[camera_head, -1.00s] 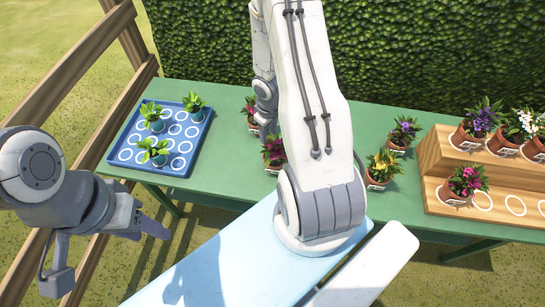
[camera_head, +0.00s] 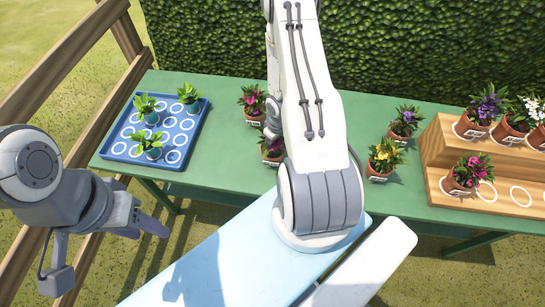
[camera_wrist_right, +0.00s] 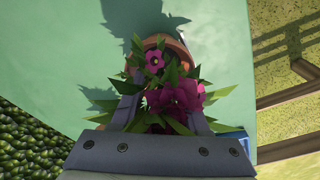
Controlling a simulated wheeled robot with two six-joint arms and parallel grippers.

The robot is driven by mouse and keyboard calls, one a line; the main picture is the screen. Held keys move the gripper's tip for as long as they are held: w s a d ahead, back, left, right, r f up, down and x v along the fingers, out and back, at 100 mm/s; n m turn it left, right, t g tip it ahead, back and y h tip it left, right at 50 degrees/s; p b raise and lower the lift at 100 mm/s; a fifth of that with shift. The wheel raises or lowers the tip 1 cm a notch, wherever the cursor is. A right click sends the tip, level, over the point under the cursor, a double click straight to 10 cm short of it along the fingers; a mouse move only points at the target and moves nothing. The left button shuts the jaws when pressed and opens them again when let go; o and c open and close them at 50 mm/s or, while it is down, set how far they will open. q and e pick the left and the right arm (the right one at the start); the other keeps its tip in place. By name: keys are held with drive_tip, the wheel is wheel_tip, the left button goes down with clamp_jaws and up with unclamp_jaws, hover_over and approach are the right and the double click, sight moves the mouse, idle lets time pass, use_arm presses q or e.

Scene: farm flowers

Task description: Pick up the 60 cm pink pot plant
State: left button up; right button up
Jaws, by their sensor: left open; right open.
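Pink potted plants in terracotta pots with white labels stand on the green table: one at the back (camera_head: 252,103), one nearer (camera_head: 272,152) and one on the wooden stand (camera_head: 467,175). The labels are too small to read. In the right wrist view my open right gripper (camera_wrist_right: 160,108) has a pink plant (camera_wrist_right: 180,95) between and beneath its fingers, its pot rim (camera_wrist_right: 172,45) showing beyond. In the head view my right gripper (camera_head: 271,130) is at the nearer plant, partly hidden by my arm. Contact cannot be told. My left gripper (camera_head: 145,228) is open and empty, off the table's front-left.
A blue tray (camera_head: 120,148) with small green plants is on the table's left. Yellow (camera_head: 385,156) and purple (camera_head: 405,120) potted plants stand right of my arm. The stepped wooden stand (camera_head: 440,150) is at the right, a hedge (camera_head: 400,50) behind, a wooden fence (camera_head: 70,85) left.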

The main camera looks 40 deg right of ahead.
drive_tip(key=shift+f, duration=0.35)
clamp_jaws()
drive_tip(key=shift+r, duration=0.1)
idle(1.1)
